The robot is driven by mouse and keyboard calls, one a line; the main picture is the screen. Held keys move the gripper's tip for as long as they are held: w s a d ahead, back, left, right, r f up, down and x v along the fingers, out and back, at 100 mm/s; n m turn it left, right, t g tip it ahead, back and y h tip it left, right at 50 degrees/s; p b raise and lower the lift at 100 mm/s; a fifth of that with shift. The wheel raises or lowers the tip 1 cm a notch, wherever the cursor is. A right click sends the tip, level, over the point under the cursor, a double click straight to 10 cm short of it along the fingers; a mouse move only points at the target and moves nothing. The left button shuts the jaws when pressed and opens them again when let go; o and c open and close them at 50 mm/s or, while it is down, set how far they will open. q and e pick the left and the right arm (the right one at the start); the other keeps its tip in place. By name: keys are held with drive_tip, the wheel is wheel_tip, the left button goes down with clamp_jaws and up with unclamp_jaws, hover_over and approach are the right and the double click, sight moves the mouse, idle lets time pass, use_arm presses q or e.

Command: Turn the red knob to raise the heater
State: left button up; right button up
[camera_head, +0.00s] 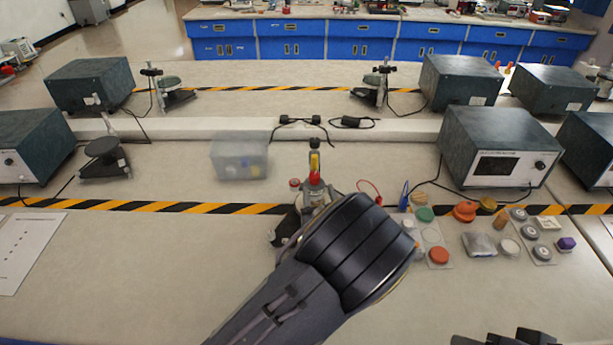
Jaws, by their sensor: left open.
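A small upright apparatus (314,160) with a dark top and yellow and red parts stands in the middle of the bench. A small round red piece (294,183) shows just left of it; I cannot tell for sure which red part is the knob. The heater's base is mostly hidden behind my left wrist. My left gripper (305,208) is at the lower part of this apparatus, open, with its fingertips largely hidden by the wrist. I cannot tell whether it touches the knob. My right gripper (503,339) barely shows at the bottom edge, its jaws unclear.
A clear box (240,156) stands left of the apparatus. Several coloured pieces and small trays (438,256) lie to the right, by a grey instrument (495,150). A striped tape line (170,207) crosses the bench. A paper sheet (25,245) lies far left; the bench front left is clear.

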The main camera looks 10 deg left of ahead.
sight(318, 181)
use_arm(q)
drive_tip(key=p+x, duration=0.1)
drive_tip(key=x, duration=0.5)
drive_tip(key=shift+c, duration=0.5)
drive_tip(key=c, duration=0.9)
drive_tip(key=shift+o, duration=0.2)
drive_tip(key=shift+w+r+n+g+y, duration=0.1)
drive_tip(key=shift+n+g+y, duration=0.5)
drive_tip(key=shift+n+y, duration=0.5)
drive_tip(key=shift+n+g+y+b, duration=0.4)
drive_tip(key=shift+n+g+y, duration=0.95)
drive_tip(key=shift+y, duration=0.65)
drive_tip(key=o, duration=1)
drive_tip(key=shift+c, duration=0.2)
